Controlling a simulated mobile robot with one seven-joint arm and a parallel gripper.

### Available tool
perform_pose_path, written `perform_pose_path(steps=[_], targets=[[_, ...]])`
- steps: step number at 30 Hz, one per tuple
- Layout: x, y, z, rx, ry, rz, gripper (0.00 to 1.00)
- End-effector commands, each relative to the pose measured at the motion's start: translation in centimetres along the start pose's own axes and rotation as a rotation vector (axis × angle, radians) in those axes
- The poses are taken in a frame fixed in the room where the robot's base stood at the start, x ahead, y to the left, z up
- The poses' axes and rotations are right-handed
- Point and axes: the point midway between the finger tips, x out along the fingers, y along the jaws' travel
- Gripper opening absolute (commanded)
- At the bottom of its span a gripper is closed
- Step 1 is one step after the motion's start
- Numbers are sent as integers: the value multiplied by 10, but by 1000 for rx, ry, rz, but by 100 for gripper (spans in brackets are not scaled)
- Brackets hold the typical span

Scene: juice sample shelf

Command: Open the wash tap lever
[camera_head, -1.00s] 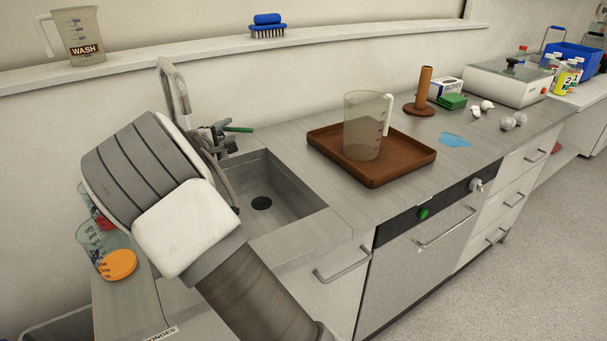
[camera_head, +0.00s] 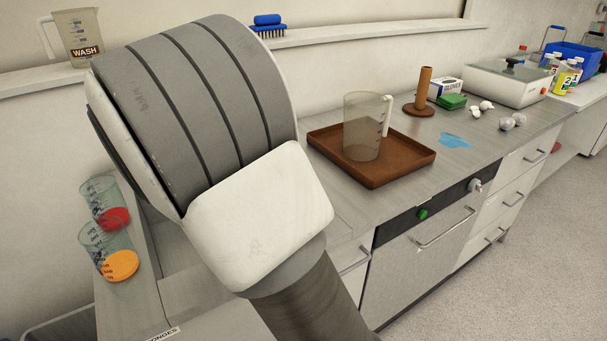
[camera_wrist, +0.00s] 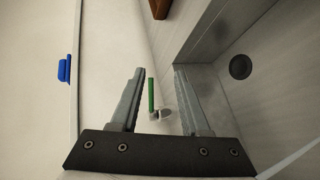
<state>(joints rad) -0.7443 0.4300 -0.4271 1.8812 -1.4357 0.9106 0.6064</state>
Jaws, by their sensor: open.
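The tap lever, a thin green bar (camera_wrist: 151,94), shows in the wrist view with a small pale metal part (camera_wrist: 160,115) at its near end. My gripper (camera_wrist: 160,70) is open, and in that view the lever lies between its two fingers, closer to the left one. I see no finger touching it; the depth between them is hard to judge. In the head view my arm hides the tap, the lever and my gripper. The sink basin (camera_wrist: 215,95) with its dark drain (camera_wrist: 240,67) is to the right in the wrist view.
A brown tray (camera_head: 410,165) holding a clear jug (camera_head: 362,130) stands right of my arm. The wall shelf (camera_head: 340,34) carries the WASH jug (camera_head: 82,35) and a blue brush (camera_head: 268,25).

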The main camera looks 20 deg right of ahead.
Motion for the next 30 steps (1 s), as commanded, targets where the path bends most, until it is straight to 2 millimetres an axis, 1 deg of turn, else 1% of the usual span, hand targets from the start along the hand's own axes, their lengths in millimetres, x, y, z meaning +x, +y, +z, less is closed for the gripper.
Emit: perform_pose_path(steps=[1,3,9,18,24,30], targets=[[0,2,11,24,-15,-25,46],[1,2,25,51,-38,-62,46],[-3,2,65,137,-95,-168,46],[-19,-3,119,266,-161,-329,46],[-34,-8,147,343,-187,-420,46],[-44,-12,162,388,-198,-474,46]])
